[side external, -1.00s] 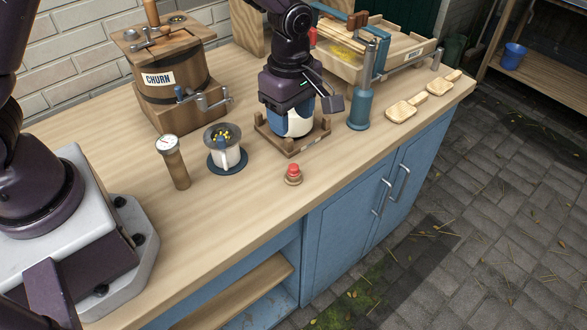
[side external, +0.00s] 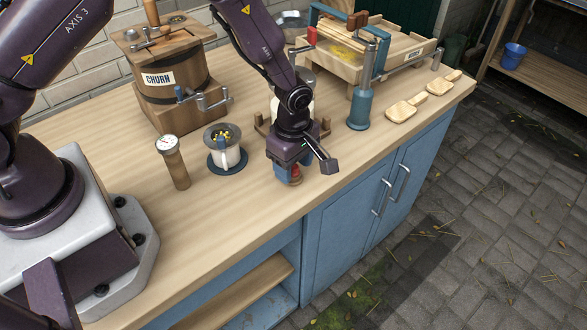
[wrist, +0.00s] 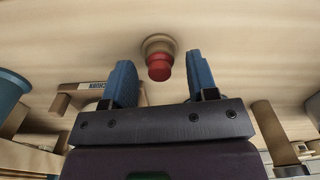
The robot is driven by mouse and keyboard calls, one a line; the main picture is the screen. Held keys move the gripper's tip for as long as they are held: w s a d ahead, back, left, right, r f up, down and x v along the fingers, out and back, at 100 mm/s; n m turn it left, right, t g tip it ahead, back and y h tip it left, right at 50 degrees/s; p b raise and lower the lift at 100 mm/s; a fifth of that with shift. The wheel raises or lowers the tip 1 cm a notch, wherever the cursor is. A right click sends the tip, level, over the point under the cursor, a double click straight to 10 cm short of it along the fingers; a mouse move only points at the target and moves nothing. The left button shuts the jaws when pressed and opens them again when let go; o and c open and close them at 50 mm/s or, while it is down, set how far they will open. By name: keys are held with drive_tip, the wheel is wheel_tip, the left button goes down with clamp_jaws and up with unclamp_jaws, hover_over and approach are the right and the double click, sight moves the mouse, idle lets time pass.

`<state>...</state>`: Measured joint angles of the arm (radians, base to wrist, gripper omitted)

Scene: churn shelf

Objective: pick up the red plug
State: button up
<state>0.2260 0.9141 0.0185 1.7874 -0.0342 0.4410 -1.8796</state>
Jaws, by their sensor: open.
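The red plug (wrist: 159,68) has a red top on a tan round base. In the wrist view it lies between and slightly beyond the two blue fingertips, with clear space on both sides. In the side view the plug (side external: 296,172) stands on the bench near its front edge, partly hidden by my gripper. My gripper (side external: 290,172) is above and around it, pointing down. It also shows in the wrist view (wrist: 160,78), open and empty. I cannot tell exactly how high the fingertips are above the bench.
A wooden cradle (side external: 262,124) with a pale container stands just behind my gripper. A cup with a dark rim (side external: 222,137) and a gauge on a wooden post (side external: 174,165) stand to the left. A blue pump cylinder (side external: 360,105) stands to the right. The bench front is clear.

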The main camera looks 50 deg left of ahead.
drive_tip(key=shift+f, duration=0.1)
drive_tip(key=shift+c, duration=0.4)
clamp_jaws()
